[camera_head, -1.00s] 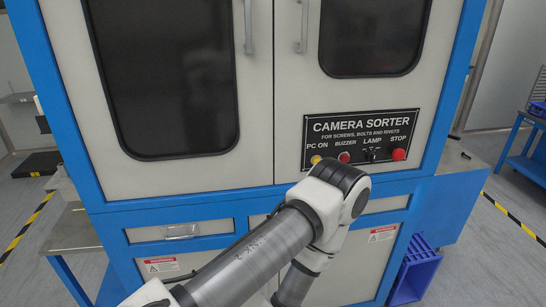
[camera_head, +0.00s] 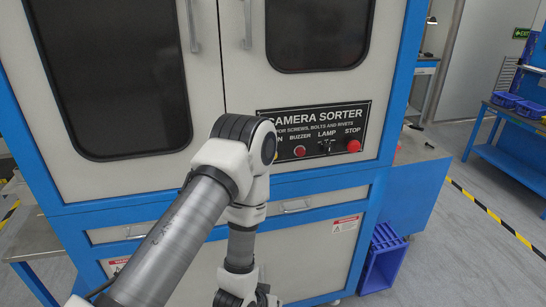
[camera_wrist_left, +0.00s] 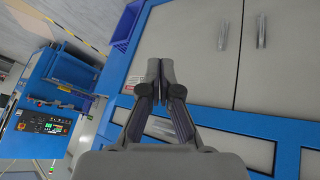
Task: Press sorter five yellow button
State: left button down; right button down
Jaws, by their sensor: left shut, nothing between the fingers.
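The camera sorter's black control panel (camera_head: 315,122) is on the cabinet front in the head view. Its yellow button, under the partly covered PC ON label, is mostly or wholly hidden behind my left arm's elbow. The red buzzer button (camera_head: 299,150), the lamp switch (camera_head: 327,147) and the red stop button (camera_head: 353,146) show to the right. My left arm bends down in front of the cabinet, low in the view. My left gripper (camera_wrist_left: 161,64) is shut and empty in the left wrist view, in front of the cabinet's lower part and apart from the panel. The right gripper is not in view.
A blue crate (camera_head: 384,258) stands on the floor right of the cabinet. A blue table with bins (camera_head: 515,105) is at far right. In the wrist view, another blue machine (camera_wrist_left: 50,110) stands at left.

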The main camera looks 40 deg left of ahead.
pick_arm(q)
jog(key=w+a+r+n+t, duration=0.2)
jog(key=w+r+t, duration=0.2)
jog(key=r, duration=0.4)
jog(key=w+a+r+n+t+y, duration=0.1)
jog(key=w+a+r+n+t, duration=0.1)
jog(key=w+r, duration=0.4)
jog(key=w+a+r+n+t+y, duration=0.1)
jog(key=w+a+r+t, duration=0.3)
jog(key=r, duration=0.8)
jog(key=shift+w+n+t, duration=0.75)
jog(key=shift+n+t, duration=0.05)
jog(key=shift+n, duration=0.1)
jog(key=shift+f, duration=0.1)
jog(key=w+a+p, duration=0.2)
jog(key=w+a, duration=0.3)
jog(key=a, duration=0.1)
jog(key=shift+w+a, duration=0.35)
jog(key=shift+a, duration=0.05)
jog(key=shift+w+a, duration=0.3)
jog(key=shift+a, duration=0.05)
